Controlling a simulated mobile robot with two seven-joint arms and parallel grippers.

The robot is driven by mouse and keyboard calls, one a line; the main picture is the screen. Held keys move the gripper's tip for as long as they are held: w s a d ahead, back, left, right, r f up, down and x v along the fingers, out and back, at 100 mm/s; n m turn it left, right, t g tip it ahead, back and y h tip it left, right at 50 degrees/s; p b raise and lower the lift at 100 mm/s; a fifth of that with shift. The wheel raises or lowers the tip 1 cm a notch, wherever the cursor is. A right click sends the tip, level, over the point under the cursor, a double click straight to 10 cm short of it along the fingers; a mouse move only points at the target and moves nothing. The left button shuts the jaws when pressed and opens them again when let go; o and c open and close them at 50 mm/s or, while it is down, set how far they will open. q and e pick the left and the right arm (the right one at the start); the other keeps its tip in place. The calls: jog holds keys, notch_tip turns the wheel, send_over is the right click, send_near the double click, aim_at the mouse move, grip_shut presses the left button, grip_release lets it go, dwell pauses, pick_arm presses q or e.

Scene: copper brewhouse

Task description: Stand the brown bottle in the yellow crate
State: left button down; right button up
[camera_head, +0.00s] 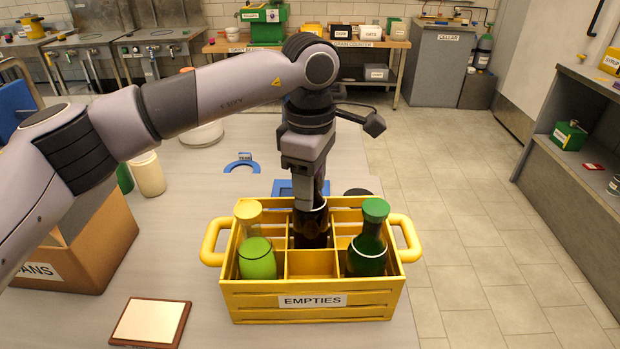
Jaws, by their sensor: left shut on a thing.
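The yellow crate (365,311), labelled EMPTIES, stands on the grey table with dividers inside and a handle at each side. My left gripper (310,198) comes down from above and is shut on the brown bottle (311,228). The bottle is dark and upright, at the back middle compartment, with its lower part inside the crate. I cannot tell whether its base touches the crate floor. The gripper covers the bottle's neck. My right gripper is not in view.
In the crate, a light green bottle with a yellow cap (257,262) stands left and a dark green bottle (368,252) right. The front middle compartment is empty. A cardboard box (100,245) and a framed plate (151,322) lie left. A cream container (148,174) stands behind.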

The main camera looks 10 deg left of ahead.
pick_arm(q)
jog(key=shift+f, duration=0.15)
jog(key=shift+f, duration=0.25)
dwell(0.4)
jog(key=shift+c, duration=2.4)
grip_release()
jog(key=shift+c, duration=1)
jog(key=shift+r, duration=0.35)
jog(key=shift+r+b, duration=0.3)
jog(key=shift+r, duration=2.9)
jog(key=shift+r, duration=0.1)
